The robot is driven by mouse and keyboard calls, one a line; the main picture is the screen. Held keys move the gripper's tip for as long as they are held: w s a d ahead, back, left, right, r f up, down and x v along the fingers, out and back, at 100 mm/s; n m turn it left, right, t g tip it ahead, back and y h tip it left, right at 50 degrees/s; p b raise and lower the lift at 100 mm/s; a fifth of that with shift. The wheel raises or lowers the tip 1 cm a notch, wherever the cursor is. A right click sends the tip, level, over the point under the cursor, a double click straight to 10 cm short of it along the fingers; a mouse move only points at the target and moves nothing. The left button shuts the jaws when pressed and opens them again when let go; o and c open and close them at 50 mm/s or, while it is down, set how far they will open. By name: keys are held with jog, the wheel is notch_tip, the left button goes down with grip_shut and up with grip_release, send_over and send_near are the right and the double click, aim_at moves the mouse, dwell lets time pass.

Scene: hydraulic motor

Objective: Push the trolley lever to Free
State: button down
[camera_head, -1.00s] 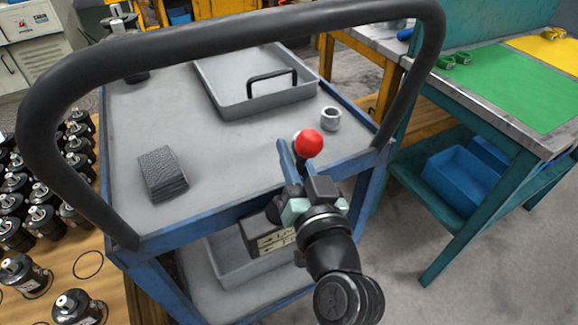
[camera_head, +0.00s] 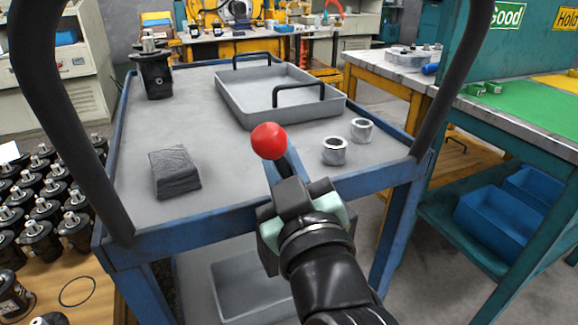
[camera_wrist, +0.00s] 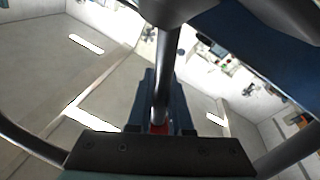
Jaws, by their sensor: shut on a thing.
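The lever's round red knob (camera_head: 268,141) shows just beyond my fingertips, at the front edge of the blue trolley (camera_head: 190,226). My gripper (camera_head: 282,168) reaches up from the lower right and is shut on the lever. In the wrist view a grey rod (camera_wrist: 163,75) runs between my dark blue fingers (camera_wrist: 162,105), with a bit of red low between them. The lever's lower part and its label are hidden behind my gripper and arm in the head view, so I cannot read its position.
The trolley's black push handle (camera_head: 60,120) arches around my arm. On the trolley top are a grey tray (camera_head: 235,103), two metal rings (camera_head: 334,151), a dark block (camera_head: 175,172) and a black motor (camera_head: 153,75). A teal bench (camera_head: 520,138) stands right; several motors (camera_head: 40,240) stand left.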

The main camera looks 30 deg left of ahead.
jog(key=shift+s+a+f+n, duration=0.1)
jog(key=shift+s+a+n, duration=0.1)
jog(key=shift+n, duration=0.2)
jog(key=c, duration=0.8)
grip_release()
jog(key=shift+c, duration=0.2)
jog(key=shift+d, duration=0.1)
jog(key=shift+s+d, duration=0.25)
jog(key=p+v, duration=0.4)
jog(key=v, duration=0.8)
jog(key=shift+f, duration=0.1)
